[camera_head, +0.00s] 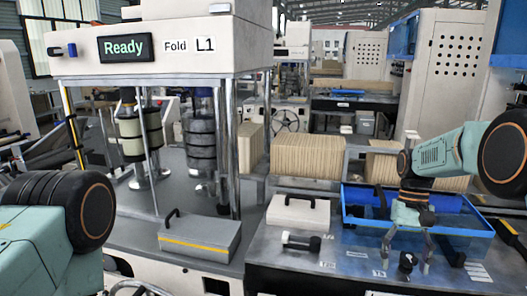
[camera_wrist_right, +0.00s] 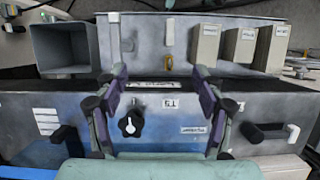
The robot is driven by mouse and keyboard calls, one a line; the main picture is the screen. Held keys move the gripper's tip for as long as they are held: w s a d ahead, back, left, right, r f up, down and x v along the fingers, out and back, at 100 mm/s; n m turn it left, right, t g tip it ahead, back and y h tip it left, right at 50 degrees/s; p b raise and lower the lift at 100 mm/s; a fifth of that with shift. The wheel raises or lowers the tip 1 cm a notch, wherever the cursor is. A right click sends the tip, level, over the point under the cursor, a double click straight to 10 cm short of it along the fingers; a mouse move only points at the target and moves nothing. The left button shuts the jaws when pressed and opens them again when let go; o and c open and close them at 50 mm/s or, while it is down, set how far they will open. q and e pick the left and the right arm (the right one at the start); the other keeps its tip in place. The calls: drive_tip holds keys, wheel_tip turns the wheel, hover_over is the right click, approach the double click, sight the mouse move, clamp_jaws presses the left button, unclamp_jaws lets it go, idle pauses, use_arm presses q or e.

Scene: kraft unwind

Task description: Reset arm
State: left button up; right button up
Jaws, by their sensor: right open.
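My right arm comes in from the right in the head view, with its gripper (camera_head: 406,262) pointing down over the front of the blue-grey workbench (camera_head: 335,265). The right gripper is open, its two fingers apart and nothing between them. A black knob (camera_head: 407,260) lies between the fingertips in the picture; I cannot tell the gap to it. In the right wrist view the two fingers of the gripper (camera_wrist_right: 160,110) stand wide apart, with the knob (camera_wrist_right: 131,122) seen between them. My left arm shows at the lower left, but its gripper is out of the frame.
A blue tray (camera_head: 465,238) with a blue roll stands behind the right gripper. A white lidded box (camera_head: 298,213) and a black handle (camera_head: 301,241) are left of it. A grey box (camera_head: 200,238) sits by the machine with the "Ready" display (camera_head: 124,48). Corrugated stacks (camera_head: 307,158) stand behind.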

drive_tip(key=shift+n+t, duration=0.6)
drive_tip(key=s+a+f, duration=0.2)
drive_tip(key=s+f, duration=0.1)
drive_tip(key=f, duration=0.3)
drive_tip(key=s+a+f, duration=0.1)
drive_tip(key=s+f, duration=0.3)
drive_tip(key=f, duration=0.3)
drive_tip(key=s+a+f, duration=0.2)
drive_tip(key=s+f, duration=0.2)
drive_tip(key=f, duration=0.2)
drive_tip(key=shift+s+a+f, duration=0.15)
drive_tip(key=shift+a+f, duration=0.15)
drive_tip(key=shift+f, duration=0.1)
drive_tip(key=s+a+f+n+t+h, duration=0.1)
drive_tip(key=s+a, duration=0.1)
drive_tip(key=s, duration=1.1)
drive_tip(key=s+a+f+t, duration=0.1)
drive_tip(key=s+t, duration=0.1)
drive_tip(key=s, duration=1.1)
use_arm(q)
wheel_tip(320, 180, down, 25)
drive_tip(key=b, duration=2.5)
drive_tip(key=shift+w+f, duration=0.15)
drive_tip(key=shift+w, duration=0.15)
use_arm(e)
wheel_tip(320, 180, down, 25)
drive_tip(key=w, duration=0.1)
drive_tip(key=shift+a+f, duration=0.2)
